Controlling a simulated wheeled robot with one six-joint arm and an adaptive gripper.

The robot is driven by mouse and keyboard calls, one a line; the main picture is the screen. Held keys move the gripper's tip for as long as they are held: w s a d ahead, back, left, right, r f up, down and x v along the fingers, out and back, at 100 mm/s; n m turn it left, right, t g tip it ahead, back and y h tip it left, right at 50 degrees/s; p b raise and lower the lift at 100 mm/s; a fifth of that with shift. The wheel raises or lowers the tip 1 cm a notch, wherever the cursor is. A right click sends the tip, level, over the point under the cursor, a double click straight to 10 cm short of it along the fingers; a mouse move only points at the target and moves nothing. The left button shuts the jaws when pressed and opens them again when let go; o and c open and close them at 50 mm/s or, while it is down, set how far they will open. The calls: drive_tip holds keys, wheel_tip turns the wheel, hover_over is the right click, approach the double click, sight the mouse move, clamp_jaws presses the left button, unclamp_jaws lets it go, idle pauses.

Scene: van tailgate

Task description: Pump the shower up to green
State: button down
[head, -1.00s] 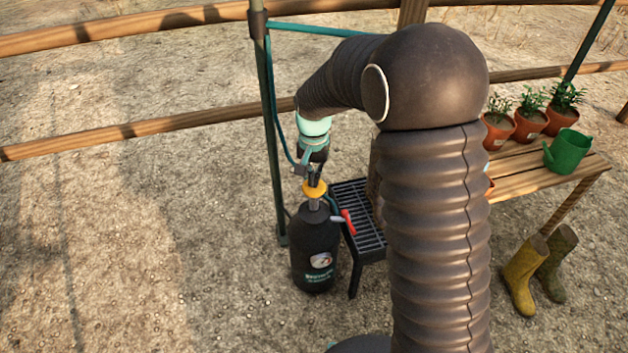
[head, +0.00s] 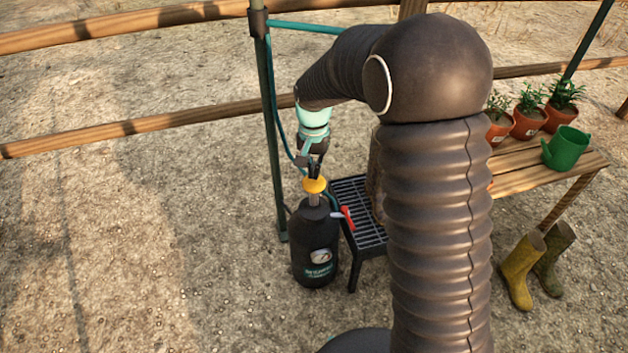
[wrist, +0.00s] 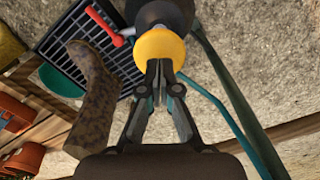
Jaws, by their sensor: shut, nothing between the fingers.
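The shower is a black pressure bottle (head: 316,240) standing upright on the ground, with a round gauge (head: 320,257) on its front. The gauge is too small to read. Its yellow pump knob (head: 314,185) sits on top of a grey rod (head: 314,199) that shows a short length above the bottle. My gripper (head: 314,170) is shut and empty, pointing down with its tips at the top of the knob. In the wrist view the shut fingers (wrist: 160,68) meet over the yellow knob (wrist: 160,48) and seem to touch it.
A black grated stand (head: 358,215) is right beside the bottle, with a red-handled lever (head: 347,218) between. A green post (head: 276,150) with a hose is close on the left. A bench (head: 548,172) with pots and boots (head: 522,270) are to the right.

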drive_tip(key=shift+r+p, duration=0.4)
drive_tip(key=shift+r, duration=2.2)
drive_tip(key=shift+n, duration=0.4)
drive_tip(key=s+d+r+t, duration=0.2)
drive_tip(key=s+d+r, duration=0.2)
drive_tip(key=s, duration=0.5)
drive_tip(key=s+d+r+n+t, duration=0.1)
drive_tip(key=s+d+r, duration=0.3)
drive_tip(key=s+d, duration=0.3)
drive_tip(key=s+d+r+n+t, duration=0.1)
drive_tip(key=s+d+r, duration=0.4)
drive_tip(key=s, duration=0.7)
drive_tip(key=shift+d+t, duration=0.3)
drive_tip(key=shift+t, duration=0.5)
